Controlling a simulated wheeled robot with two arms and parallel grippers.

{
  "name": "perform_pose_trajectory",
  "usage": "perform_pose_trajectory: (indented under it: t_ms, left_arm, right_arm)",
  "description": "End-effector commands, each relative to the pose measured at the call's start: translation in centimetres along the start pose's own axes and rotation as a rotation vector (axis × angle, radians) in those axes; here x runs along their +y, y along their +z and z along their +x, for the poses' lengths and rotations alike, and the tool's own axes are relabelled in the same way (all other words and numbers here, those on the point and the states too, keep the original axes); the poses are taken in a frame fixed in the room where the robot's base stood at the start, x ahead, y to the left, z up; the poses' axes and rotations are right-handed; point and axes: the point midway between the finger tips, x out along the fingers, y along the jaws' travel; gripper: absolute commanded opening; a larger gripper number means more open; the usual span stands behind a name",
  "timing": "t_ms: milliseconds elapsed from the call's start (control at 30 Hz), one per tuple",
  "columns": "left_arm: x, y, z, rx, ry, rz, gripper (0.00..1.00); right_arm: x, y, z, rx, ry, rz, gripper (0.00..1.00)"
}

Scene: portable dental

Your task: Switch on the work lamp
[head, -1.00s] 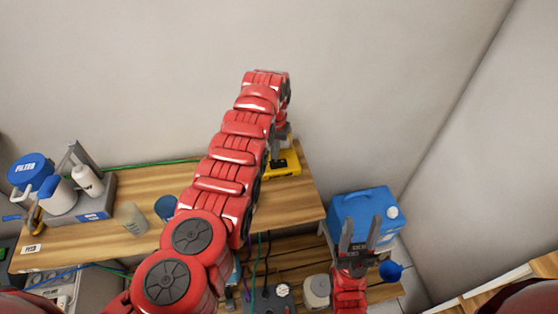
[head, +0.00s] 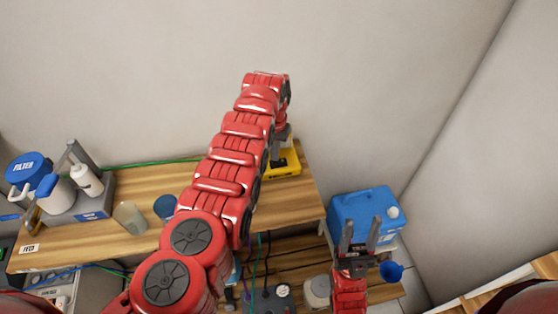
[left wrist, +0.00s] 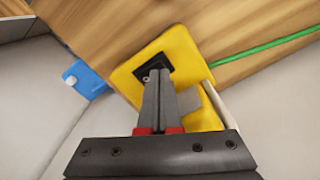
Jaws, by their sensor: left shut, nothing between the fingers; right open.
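The yellow work lamp (head: 289,164) lies on the wooden table near its back edge, partly covered by my left arm in the head view. In the left wrist view its yellow body (left wrist: 182,52) shows a dark square switch plate (left wrist: 152,66). My left gripper (left wrist: 155,77) is shut and empty, its fingertips over or at the plate; I cannot tell whether they touch or how the switch is set. No lit beam shows. My right gripper (head: 361,235) is open and empty, in front of the blue container, far from the lamp.
The blue container (head: 352,212) stands right of the wooden table (head: 92,242). A blue-lidded jug (head: 27,166), a white bottle (head: 88,180), a beige cup (head: 130,217) and a blue cup (head: 165,206) stand on the left. A green cable (left wrist: 262,48) runs beside the lamp.

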Motion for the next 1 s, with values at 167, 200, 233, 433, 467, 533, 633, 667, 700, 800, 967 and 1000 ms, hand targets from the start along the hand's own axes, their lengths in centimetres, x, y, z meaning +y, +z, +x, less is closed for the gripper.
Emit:
perform_pose_trajectory:
  t_ms: [167, 200, 233, 433, 467, 533, 633, 667, 700, 800, 967, 1000]
  left_arm:
    - [0.0, 0.0, 0.3, 0.0, 0.0, 0.0, 0.0]
    - [0.0, 0.0, 0.4, 0.0, 0.0, 0.0, 0.0]
    - [0.0, 0.0, 0.5, 0.0, 0.0, 0.0, 0.0]
    - [0.0, 0.0, 0.7, 0.0, 0.0, 0.0, 0.0]
    - [0.0, 0.0, 0.8, 0.0, 0.0, 0.0, 0.0]
    - [0.0, 0.0, 0.9, 0.0, 0.0, 0.0, 0.0]
    - [0.0, 0.0, 1.1, 0.0, 0.0, 0.0, 0.0]
    - [0.0, 0.0, 1.1, 0.0, 0.0, 0.0, 0.0]
    - [0.0, 0.0, 1.2, 0.0, 0.0, 0.0, 0.0]
    - [0.0, 0.0, 1.3, -0.001, 0.0, 0.0, 0.0]
    - [0.0, 0.1, 1.0, -0.002, 0.0, 0.0, 0.0]
    - [0.0, 0.1, 0.8, -0.002, 0.0, 0.0, 0.0]
  right_arm:
    - [0.0, 0.1, -0.3, 0.0, 0.0, 0.0, 0.49]
    - [0.0, 0.1, -0.3, 0.0, 0.0, 0.0, 0.49]
    - [0.0, 0.1, -0.4, 0.0, 0.0, 0.0, 0.49]
    - [0.0, 0.1, -0.6, 0.0, 0.0, 0.0, 0.49]
    - [0.0, 0.1, -0.6, 0.0, 0.0, 0.0, 0.49]
    - [0.0, 0.1, -0.7, 0.0, 0.0, 0.0, 0.49]
    - [0.0, 0.1, -0.8, 0.0, 0.0, 0.0, 0.49]
    - [0.0, 0.1, -0.9, 0.0, 0.0, 0.0, 0.49]
    - [-0.1, 0.2, -0.9, 0.0, 0.0, 0.0, 0.49]
    - [-0.1, 0.2, -1.1, 0.0, 0.0, 0.0, 0.49]
    - [0.0, 0.1, -0.7, 0.0, 0.0, 0.0, 0.49]
    - [0.0, 0.1, -0.5, 0.0, 0.0, 0.0, 0.49]
